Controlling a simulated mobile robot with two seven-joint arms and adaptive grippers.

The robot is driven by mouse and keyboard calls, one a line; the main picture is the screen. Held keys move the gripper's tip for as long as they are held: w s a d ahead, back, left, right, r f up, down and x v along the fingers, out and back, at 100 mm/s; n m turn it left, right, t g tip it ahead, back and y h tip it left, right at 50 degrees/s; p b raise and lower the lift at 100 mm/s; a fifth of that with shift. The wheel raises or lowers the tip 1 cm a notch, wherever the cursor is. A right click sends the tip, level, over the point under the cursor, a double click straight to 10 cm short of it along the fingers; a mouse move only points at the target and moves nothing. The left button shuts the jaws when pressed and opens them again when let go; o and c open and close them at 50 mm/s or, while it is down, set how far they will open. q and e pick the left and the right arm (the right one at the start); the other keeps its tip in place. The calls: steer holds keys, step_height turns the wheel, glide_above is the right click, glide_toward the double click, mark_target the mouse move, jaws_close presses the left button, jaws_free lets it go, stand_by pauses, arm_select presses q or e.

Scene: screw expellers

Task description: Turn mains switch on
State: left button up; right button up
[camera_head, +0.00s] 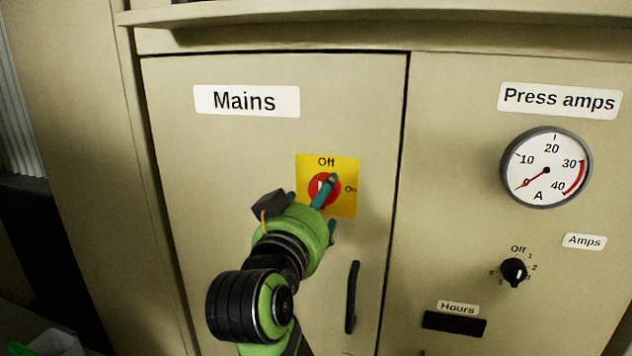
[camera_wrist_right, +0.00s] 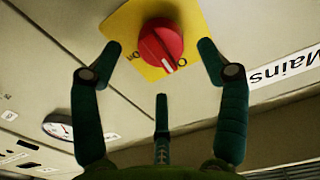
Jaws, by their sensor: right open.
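The mains switch is a red round knob (camera_head: 322,188) on a yellow plate (camera_head: 345,203) marked Off at the top and On at the right. My right gripper (camera_head: 318,203) is in front of it, three fingers spread and partly covering the knob. In the right wrist view the red knob (camera_wrist_right: 162,44) sits between the open fingers (camera_wrist_right: 160,65), with visible gaps on both sides. The white mark on the knob points to the lower edge of the yellow plate (camera_wrist_right: 196,38), its Off side. My left gripper is not in view.
A Mains label (camera_head: 246,101) is above the switch on the cabinet door, with a black handle (camera_head: 352,297) below right. The right panel has a press amps gauge (camera_head: 546,168), its needle near 0, and a black selector knob (camera_head: 513,272). A ledge (camera_head: 380,12) juts out above.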

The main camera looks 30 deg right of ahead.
steer(key=p+x, duration=0.1)
steer(key=x, duration=0.2)
steer(key=shift+w+d+f, duration=0.15)
steer(key=shift+w+d, duration=0.1)
steer(key=shift+w, duration=0.1)
steer(key=shift+a, duration=0.1)
